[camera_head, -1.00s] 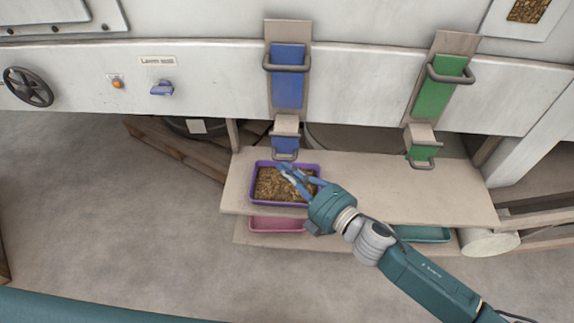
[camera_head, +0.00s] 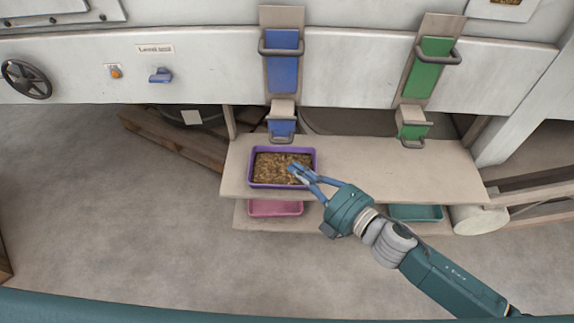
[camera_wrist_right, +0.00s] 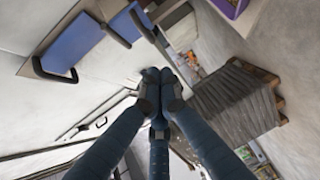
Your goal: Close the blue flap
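The blue chute (camera_head: 284,75) on the white machine has a long blue panel with a grey handle. Below it is a small blue flap (camera_head: 282,128) with a grey handle at its lower edge; I cannot tell its exact angle. The blue panel also shows at upper left in the right wrist view (camera_wrist_right: 76,45). My right gripper (camera_head: 296,170) is over the pellet-filled purple tray (camera_head: 251,180), in front of and below the flap and apart from it. Its fingertips meet in the right wrist view (camera_wrist_right: 160,80), with nothing seen between them. My left gripper is out of view.
A matching green chute (camera_head: 434,68) with a green flap (camera_head: 412,131) stands to the right. The shelf (camera_head: 385,172) is bare right of the purple tray. A pink tray (camera_head: 275,208) and a teal tray (camera_head: 416,213) are below. A wooden pallet (camera_head: 165,140) lies at left.

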